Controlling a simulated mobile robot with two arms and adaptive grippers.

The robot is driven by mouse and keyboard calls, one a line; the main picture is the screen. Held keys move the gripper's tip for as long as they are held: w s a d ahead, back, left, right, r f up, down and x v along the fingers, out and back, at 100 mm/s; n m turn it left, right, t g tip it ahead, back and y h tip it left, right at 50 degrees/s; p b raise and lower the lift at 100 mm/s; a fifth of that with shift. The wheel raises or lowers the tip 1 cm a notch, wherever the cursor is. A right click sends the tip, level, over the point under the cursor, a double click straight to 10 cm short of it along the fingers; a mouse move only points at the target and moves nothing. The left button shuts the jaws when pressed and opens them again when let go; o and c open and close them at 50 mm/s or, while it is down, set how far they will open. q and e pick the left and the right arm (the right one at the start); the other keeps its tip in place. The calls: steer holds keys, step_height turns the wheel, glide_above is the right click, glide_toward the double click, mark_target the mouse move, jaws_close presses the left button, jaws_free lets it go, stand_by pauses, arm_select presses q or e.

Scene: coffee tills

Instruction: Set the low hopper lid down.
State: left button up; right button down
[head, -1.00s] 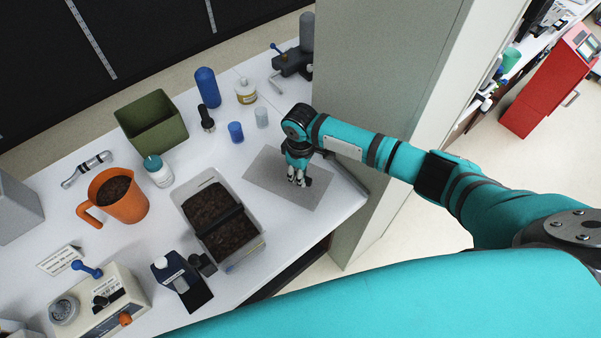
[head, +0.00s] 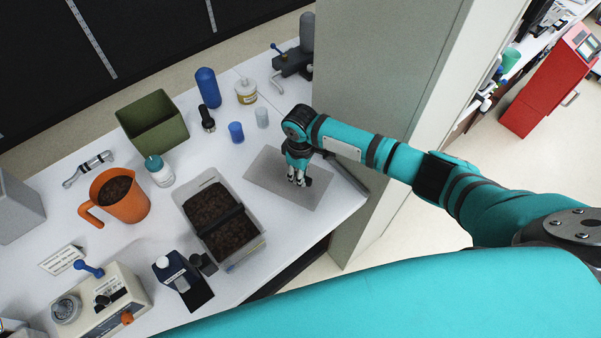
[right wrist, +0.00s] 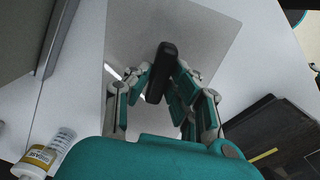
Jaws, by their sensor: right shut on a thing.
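The lid is a flat grey plate (head: 266,168) at the right end of the white counter, below my right gripper (head: 299,178). In the right wrist view the lid (right wrist: 208,42) has a dark upright handle (right wrist: 163,62). My right gripper (right wrist: 160,82) is shut on that handle. The lid looks level and at or very near the counter; I cannot tell if it touches. A low grey hopper (head: 187,205) with dark grounds in two compartments stands open to its left. My left gripper is not in view.
Blue (head: 236,132) and grey (head: 262,117) cups stand behind the lid. A green bin (head: 153,122), orange jug (head: 130,205) and white jar (head: 159,171) stand left. A tall grey panel (head: 385,70) borders the counter's right. The counter's front edge is close to the lid.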

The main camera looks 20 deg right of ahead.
steer(key=shift+f, duration=0.2)
stand_by(0.5)
steer(key=shift+f+b, duration=0.3)
steer(key=shift+f, duration=0.5)
steer(key=shift+r, duration=0.1)
steer(key=shift+r+p, duration=1)
steer(key=shift+p, duration=0.2)
steer(key=shift+p, duration=0.5)
steer(key=shift+f, duration=0.2)
